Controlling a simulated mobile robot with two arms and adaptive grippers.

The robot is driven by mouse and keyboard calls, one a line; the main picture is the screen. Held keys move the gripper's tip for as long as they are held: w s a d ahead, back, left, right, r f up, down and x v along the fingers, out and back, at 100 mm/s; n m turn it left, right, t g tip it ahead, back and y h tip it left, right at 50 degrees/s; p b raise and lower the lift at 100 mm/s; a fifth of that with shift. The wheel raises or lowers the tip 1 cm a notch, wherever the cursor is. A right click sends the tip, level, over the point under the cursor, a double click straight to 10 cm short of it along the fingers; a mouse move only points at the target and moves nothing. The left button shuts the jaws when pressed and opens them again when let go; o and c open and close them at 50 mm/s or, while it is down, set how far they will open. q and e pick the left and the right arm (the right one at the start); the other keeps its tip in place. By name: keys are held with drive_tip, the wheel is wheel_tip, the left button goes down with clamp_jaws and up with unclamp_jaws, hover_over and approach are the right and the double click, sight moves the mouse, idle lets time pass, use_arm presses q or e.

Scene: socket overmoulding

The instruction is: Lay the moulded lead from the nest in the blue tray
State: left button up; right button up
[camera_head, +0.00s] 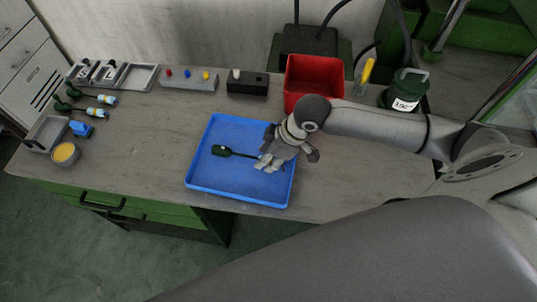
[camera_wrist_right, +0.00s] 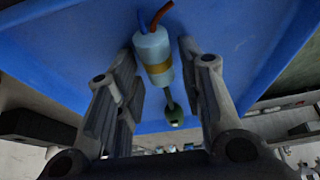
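The blue tray (camera_head: 203,186) lies in the middle of the bench. The moulded lead (camera_head: 222,151) lies in it, its dark green end toward the left and its cable running right to my right gripper (camera_head: 272,162). In the right wrist view, the lead's pale blue body (camera_wrist_right: 153,47) with a yellow band, red and blue wires, and dark green end (camera_wrist_right: 174,116) shows between the fingers. My right gripper (camera_wrist_right: 163,75) is open, with gaps visible on both sides of the lead. My left gripper is not in view. I cannot tell which fixture is the nest.
A red bin (camera_head: 313,78) stands just behind the tray. A black block with a white peg (camera_head: 248,85) and a grey block with coloured knobs (camera_head: 188,79) are at the back. Two more leads (camera_head: 84,110) and a yellow-topped cup (camera_head: 66,153) are at left. A dark green canister (camera_head: 405,90) stands right.

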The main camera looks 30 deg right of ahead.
drive_tip(key=shift+o, duration=0.4)
drive_tip(key=shift+r, duration=0.15)
drive_tip(key=v, duration=1.1)
drive_tip(key=shift+r, duration=0.3)
drive_tip(key=shift+s+d, duration=0.1)
drive_tip(key=shift+s, duration=0.1)
